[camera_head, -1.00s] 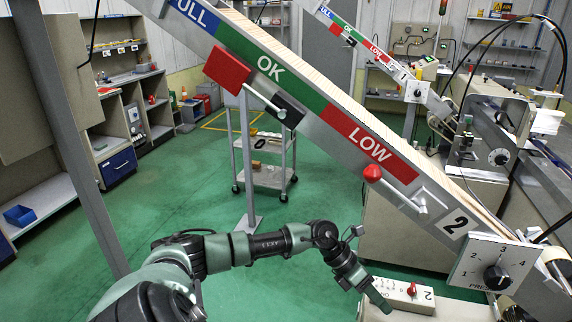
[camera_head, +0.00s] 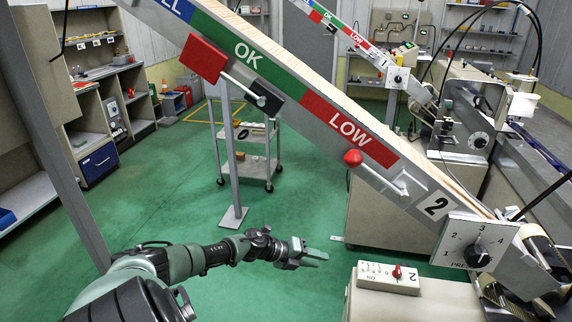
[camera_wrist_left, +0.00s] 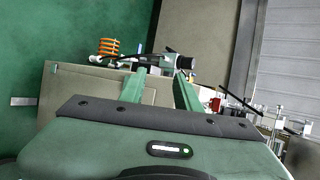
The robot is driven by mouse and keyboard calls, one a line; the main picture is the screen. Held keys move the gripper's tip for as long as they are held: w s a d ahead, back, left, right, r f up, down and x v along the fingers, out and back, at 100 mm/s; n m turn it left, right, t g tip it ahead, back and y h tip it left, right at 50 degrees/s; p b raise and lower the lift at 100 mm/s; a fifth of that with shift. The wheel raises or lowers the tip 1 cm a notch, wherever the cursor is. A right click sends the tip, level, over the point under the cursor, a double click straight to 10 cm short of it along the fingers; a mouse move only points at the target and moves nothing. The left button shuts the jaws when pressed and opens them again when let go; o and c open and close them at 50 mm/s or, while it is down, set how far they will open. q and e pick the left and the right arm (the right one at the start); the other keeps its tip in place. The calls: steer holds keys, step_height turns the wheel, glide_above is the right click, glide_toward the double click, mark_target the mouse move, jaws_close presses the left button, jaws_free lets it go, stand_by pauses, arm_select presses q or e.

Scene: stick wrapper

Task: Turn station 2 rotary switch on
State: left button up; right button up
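The station 2 switch box (camera_head: 375,279) is a pale box with a "2" and "ON" lettering, on a beige cabinet at lower right in the head view. Its red rotary knob (camera_head: 397,271) stands on top; I cannot tell its exact setting. My left gripper (camera_head: 320,257) is left of the box and apart from it, pointing right. In the left wrist view, its two green fingers (camera_wrist_left: 160,80) stand apart with nothing held between them. A small red thing (camera_wrist_left: 215,104) shows right of the fingers; I cannot tell whether it is the knob. My right gripper is not in view.
The slanted rail with FULL, OK and LOW bands (camera_head: 325,115) crosses above my left arm. A numbered dial panel (camera_head: 478,246) hangs at its lower end. A grey post (camera_head: 231,160) and a wheeled cart (camera_head: 250,169) stand behind. Green floor is open around the gripper.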

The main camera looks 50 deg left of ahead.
arm_select(q)
steer(key=s+a+f+n+y, duration=0.3)
steer(key=a+f+n, duration=0.1)
steer(key=a, duration=0.5)
steer(key=shift+s+a+n+y, duration=0.35)
steer(key=shift+a+n+y, duration=0.05)
steer(key=shift+n, duration=0.2)
steer(key=shift+f, duration=0.1)
steer(key=s+d+f+n+g+y, duration=0.1)
steer(key=s+d+f+n+g, duration=0.1)
steer(key=s+d+f+n, duration=0.65)
steer(key=s+d+f+n+g+y, duration=0.1)
steer(key=s+d+f+n, duration=0.2)
steer(key=s+f, duration=0.95)
steer(key=s+d+f+n+g, duration=0.2)
steer(key=s+d+f, duration=0.2)
steer(key=s+d, duration=0.3)
steer(key=s+d+f+n+g, duration=0.2)
steer(key=s+d+f, duration=0.3)
steer(key=s+d, duration=0.2)
steer(key=s+d+f+n+g+h, duration=0.1)
steer(key=s+d+f+n+g, duration=0.1)
steer(key=s+d+f, duration=0.2)
steer(key=s+d, duration=0.2)
steer(key=s, duration=0.2)
steer(key=shift+d+f+n+g, duration=0.2)
steer(key=shift+d+n+g, duration=0.1)
steer(key=shift+d+n, duration=0.1)
